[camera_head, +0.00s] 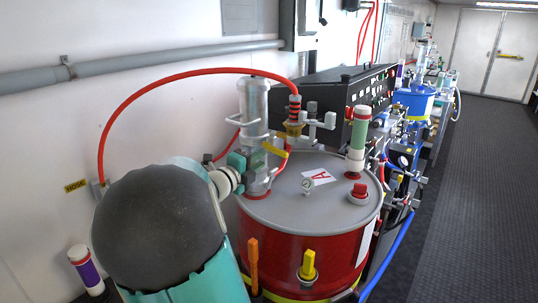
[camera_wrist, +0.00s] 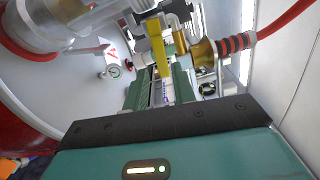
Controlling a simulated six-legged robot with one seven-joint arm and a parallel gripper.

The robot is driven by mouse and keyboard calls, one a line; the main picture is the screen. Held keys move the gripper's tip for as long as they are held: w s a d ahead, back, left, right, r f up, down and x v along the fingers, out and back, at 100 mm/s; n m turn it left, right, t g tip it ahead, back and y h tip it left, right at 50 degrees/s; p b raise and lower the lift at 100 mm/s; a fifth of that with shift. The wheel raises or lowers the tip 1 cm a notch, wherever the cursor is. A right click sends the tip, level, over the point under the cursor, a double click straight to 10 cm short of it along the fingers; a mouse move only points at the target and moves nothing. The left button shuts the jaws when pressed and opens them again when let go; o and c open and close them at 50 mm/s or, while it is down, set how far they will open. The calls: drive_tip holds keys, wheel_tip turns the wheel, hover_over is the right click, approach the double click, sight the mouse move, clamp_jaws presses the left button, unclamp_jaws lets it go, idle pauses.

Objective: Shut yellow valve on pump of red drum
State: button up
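The red drum (camera_head: 290,245) has a grey lid and stands in the middle of the head view. Its silver pump (camera_head: 254,115) rises from the lid's left rear. The yellow valve handle (camera_head: 274,149) sticks out at the pump's side, near a brass fitting. In the wrist view the yellow handle (camera_wrist: 160,45) points down towards the gap between my fingers. My gripper (camera_head: 246,158), teal-green, is beside the pump near the handle. In the wrist view its fingers (camera_wrist: 160,88) stand apart, one on each side of the handle's line. Contact with the handle cannot be told.
A red hose (camera_head: 180,75) arches from the wall to the brass fitting (camera_wrist: 203,52). On the lid are a gauge (camera_head: 307,186), a red cap (camera_head: 359,193) and a green-white cylinder (camera_head: 357,138). A black control panel (camera_head: 335,90) stands behind. The floor (camera_head: 480,190) at right is clear.

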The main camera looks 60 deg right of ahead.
sight(275, 149)
drive_tip(key=a, duration=0.3)
drive_tip(key=w+a, duration=0.1)
drive_tip(key=a, duration=0.1)
drive_tip(key=shift+a, duration=0.1)
drive_tip(key=shift+s+f, duration=0.1)
clamp_jaws()
wheel_tip(275, 149, down, 9)
drive_tip(key=s+d+m+g+h, duration=0.1)
drive_tip(key=d+m+h, duration=0.15)
drive_tip(key=m, duration=1.55)
drive_tip(key=s+d+r, duration=0.2)
drive_tip(key=d+r, duration=0.4)
drive_tip(key=d, duration=0.2)
drive_tip(key=shift+s+d, duration=0.25)
drive_tip(key=shift+s, duration=0.05)
